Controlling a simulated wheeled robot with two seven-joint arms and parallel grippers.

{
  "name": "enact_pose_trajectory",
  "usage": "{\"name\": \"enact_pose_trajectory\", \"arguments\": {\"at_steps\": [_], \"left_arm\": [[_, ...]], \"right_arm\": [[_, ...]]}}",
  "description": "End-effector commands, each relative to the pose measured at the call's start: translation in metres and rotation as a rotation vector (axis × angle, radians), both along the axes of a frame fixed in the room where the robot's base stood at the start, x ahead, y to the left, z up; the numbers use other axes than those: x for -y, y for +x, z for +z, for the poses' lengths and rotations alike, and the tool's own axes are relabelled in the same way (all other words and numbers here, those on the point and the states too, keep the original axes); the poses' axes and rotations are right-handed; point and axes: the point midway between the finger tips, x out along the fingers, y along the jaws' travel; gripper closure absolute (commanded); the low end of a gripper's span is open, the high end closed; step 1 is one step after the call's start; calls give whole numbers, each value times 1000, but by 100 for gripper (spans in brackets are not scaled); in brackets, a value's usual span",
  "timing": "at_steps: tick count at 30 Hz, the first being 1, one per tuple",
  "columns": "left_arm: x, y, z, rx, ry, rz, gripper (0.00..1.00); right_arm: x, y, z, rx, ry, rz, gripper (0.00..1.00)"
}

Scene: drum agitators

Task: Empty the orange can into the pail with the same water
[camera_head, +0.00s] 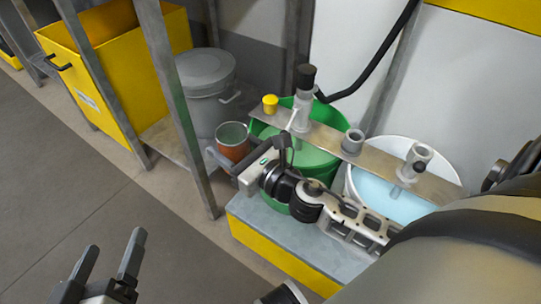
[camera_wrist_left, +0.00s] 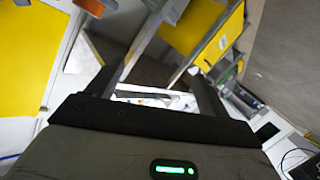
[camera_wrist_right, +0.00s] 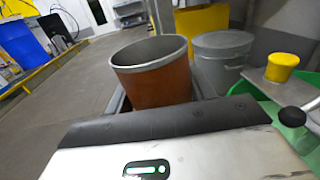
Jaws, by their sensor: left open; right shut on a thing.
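The orange can (camera_head: 233,149) has a grey rim and is upright between the fingers of my right gripper (camera_head: 229,157), left of the green pail. The can (camera_wrist_right: 155,80) also fills the middle of the right wrist view. In the head view its inside looks greenish, but the contents are hard to make out. The green pail (camera_head: 270,133) holds green liquid (camera_head: 311,157). The white pail (camera_head: 443,171) to its right holds pale blue liquid (camera_head: 385,199). My right arm covers part of both pails. My left gripper (camera_head: 113,245) is open and empty over the floor at lower left.
A metal beam (camera_head: 330,140) with stirrer fittings and a yellow knob (camera_head: 270,104) crosses both pails. They stand on a grey platform with a yellow front (camera_head: 270,252). A grey lidded bin (camera_head: 207,85), metal posts (camera_head: 168,80) and a yellow container (camera_head: 105,80) stand at left.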

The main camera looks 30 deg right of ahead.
Motion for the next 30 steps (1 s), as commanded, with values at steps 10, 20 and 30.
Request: {"name": "enact_pose_trajectory", "arguments": {"at_steps": [10,20,30], "left_arm": [[15,-1,-22,57,-122,-51,20],[17,-2,-19,63,-138,-59,20],[14,-2,-17,50,-72,-51,20]], "right_arm": [[-2,14,-83,-12,16,98,74],[-3,15,-87,-15,19,113,74],[0,16,-67,-26,68,113,74]]}}
